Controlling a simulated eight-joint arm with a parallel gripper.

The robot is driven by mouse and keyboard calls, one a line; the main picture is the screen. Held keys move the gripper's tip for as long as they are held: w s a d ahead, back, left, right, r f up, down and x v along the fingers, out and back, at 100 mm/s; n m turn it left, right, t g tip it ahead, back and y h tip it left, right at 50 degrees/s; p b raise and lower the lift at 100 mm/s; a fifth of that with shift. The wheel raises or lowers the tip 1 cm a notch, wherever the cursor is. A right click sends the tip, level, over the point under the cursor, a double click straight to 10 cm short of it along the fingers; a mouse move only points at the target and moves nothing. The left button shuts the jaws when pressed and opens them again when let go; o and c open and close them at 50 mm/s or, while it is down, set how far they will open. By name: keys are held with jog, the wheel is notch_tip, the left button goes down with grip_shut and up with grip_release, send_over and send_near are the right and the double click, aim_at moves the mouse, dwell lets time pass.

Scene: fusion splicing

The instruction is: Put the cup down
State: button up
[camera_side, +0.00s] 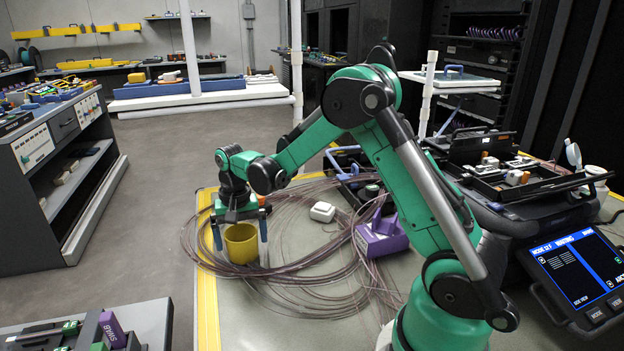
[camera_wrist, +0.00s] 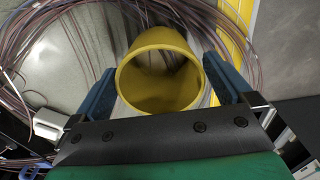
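The yellow cup (camera_side: 241,247) stands upright on the bench among loose fibre loops, near the yellow-striped left edge. In the wrist view the cup (camera_wrist: 160,80) shows with its round mouth toward the camera, and it looks empty. My gripper (camera_side: 241,252) is above and around the cup, with one blue finger on each side. In the wrist view my gripper (camera_wrist: 160,82) has its fingers spread, with a narrow gap seeming to show between each finger and the cup wall. The gripper looks open. The contact of the cup's base with the bench is partly hidden by fibres.
Loops of purple-brown fibre (camera_side: 300,292) spread around the cup. A splicer screen (camera_side: 580,272) and an open black case (camera_side: 520,180) are farther right. The yellow bench edge (camera_side: 207,300) is close on the left.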

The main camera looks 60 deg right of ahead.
notch_tip(320, 180, up, 12)
jog(key=s+a+n+t, duration=0.7)
jog(key=s+a+n, duration=0.1)
jog(key=s, duration=0.3)
jog(key=shift+s+a+f+n, duration=0.2)
jog(key=shift+a+f+n, duration=0.2)
jog(key=shift+f+n, duration=0.1)
dwell(1.0)
